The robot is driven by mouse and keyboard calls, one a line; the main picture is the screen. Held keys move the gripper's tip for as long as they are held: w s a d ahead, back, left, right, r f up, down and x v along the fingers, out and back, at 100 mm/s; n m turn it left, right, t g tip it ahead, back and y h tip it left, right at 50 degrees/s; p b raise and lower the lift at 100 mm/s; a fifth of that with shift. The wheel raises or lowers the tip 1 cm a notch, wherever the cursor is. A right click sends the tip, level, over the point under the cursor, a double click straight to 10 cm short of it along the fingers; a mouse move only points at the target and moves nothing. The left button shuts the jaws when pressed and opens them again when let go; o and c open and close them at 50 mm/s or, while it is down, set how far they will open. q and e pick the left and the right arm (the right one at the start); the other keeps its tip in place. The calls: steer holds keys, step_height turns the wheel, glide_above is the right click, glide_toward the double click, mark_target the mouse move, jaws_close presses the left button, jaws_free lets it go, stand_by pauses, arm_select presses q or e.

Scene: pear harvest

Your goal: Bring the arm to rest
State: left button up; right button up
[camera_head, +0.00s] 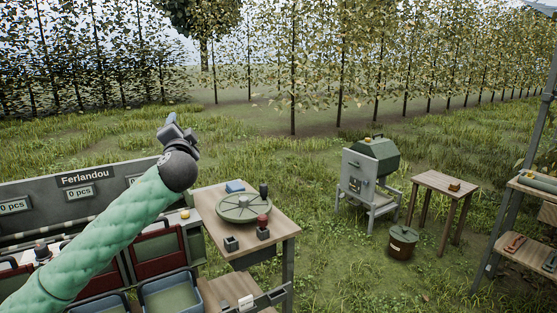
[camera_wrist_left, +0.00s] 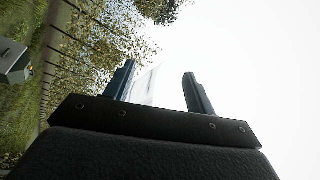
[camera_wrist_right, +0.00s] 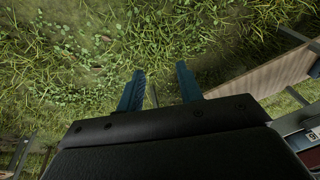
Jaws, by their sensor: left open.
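My left arm, in a green sleeve, reaches up from the lower left in the head view. Its gripper (camera_head: 172,124) is raised above the grey sorting station and points up. In the left wrist view the two fingers (camera_wrist_left: 159,68) stand apart against bright sky. A pale shape shows between them; I cannot tell what it is. My right gripper does not show in the head view. In the right wrist view its fingers (camera_wrist_right: 159,68) are apart with grass beyond, and nothing is held.
The sorting station (camera_head: 110,197) labelled "Ferlandou" has blue bins (camera_head: 170,294) in front. A wooden table (camera_head: 277,233) with a round green turntable (camera_head: 244,207) stands beside it. A green-topped machine (camera_head: 372,180), a small table (camera_head: 446,181) and a lidded bucket (camera_head: 402,243) stand on grass further right.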

arm_select(q)
steer(key=s+d+f+n+g+h+p, duration=0.1)
steer(key=s+d+f+g+h, duration=0.15)
steer(key=s+f, duration=0.65)
steer(key=s+d+f+n+g+h, duration=0.1)
steer(key=s+d+f+g, duration=0.3)
steer(key=f, duration=0.9)
steer(key=s+d+f+n+g+h+p, duration=0.1)
steer(key=s+d+f+n+g+h, duration=0.15)
steer(key=s+f, duration=0.65)
steer(key=s+d+f+n+g+p, duration=0.1)
steer(key=s+f+g, duration=0.3)
steer(key=s+f, duration=0.9)
steer(key=s+d+f+n+g+h+p, duration=0.1)
steer(key=s+f+g, duration=0.3)
steer(key=s+f, duration=1)
steer(key=s+d, duration=0.1)
steer(key=s, duration=0.4)
steer(key=shift+d+f+g, duration=0.25)
steer(key=shift+g, duration=0.15)
arm_select(e)
step_height(320, 180, up, 6)
steer(key=d, duration=0.2)
steer(key=shift+w+d+r, duration=0.15)
steer(key=shift+w+d, duration=0.05)
steer(key=shift+d, duration=0.15)
